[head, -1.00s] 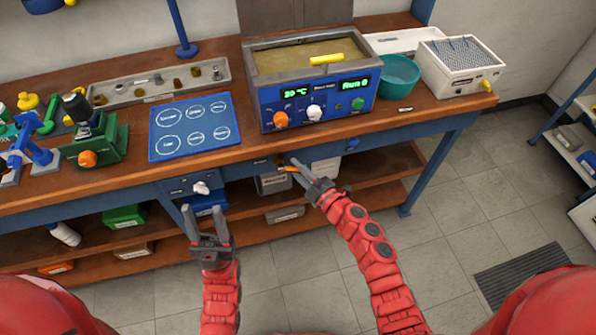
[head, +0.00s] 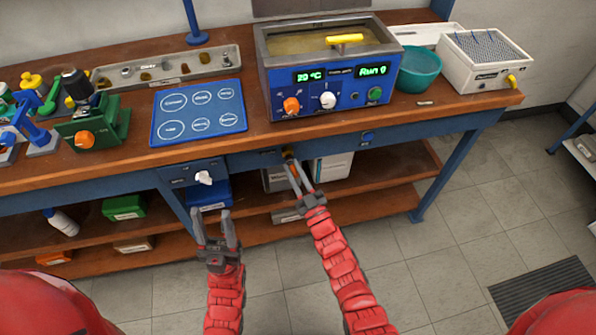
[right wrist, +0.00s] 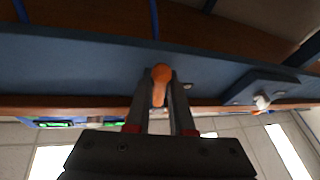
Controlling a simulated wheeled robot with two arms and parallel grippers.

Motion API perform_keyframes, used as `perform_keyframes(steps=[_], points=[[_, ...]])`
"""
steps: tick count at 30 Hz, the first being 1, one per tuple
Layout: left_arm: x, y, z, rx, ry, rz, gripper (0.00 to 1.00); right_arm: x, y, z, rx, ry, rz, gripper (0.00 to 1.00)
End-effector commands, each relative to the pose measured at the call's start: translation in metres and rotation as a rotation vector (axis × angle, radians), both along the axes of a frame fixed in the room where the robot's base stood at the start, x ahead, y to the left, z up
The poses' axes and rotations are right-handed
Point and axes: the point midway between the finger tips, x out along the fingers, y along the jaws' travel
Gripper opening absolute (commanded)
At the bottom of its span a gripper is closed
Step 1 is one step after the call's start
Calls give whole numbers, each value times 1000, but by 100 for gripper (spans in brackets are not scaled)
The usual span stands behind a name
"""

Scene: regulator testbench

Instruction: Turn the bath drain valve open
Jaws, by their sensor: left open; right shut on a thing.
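The bath drain valve is an orange lever handle (right wrist: 160,80) on the blue front rail under the bath. In the right wrist view it lies between the fingers of my right gripper (right wrist: 160,88), pointing along them. My right gripper is shut on it. In the head view the right gripper (head: 291,162) reaches the rail, and its fingertips mostly hide the handle. My left gripper (head: 215,214) is open and empty, below and in front of the bench edge.
A small panel with a white knob (head: 204,178) hangs under the bench left of the valve. A teal bowl (head: 417,68) stands right of the bath, a blue mat (head: 197,112) left. Boxes sit on the lower shelf (head: 270,225). The floor in front is clear.

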Motion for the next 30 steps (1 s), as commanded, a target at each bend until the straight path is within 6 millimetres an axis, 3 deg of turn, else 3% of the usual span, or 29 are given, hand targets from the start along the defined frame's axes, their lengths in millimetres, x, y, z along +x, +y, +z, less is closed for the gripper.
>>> perform_keyframes(steps=[12,29,30], points=[[0,0,-12,0,0,0,50,-3,10,-5,184,59,0,0],[0,0,-12,0,0,0,50,-4,11,-5,213,66,1,0],[0,0,-12,0,0,0,50,-4,12,-5,213,66,1,24]])
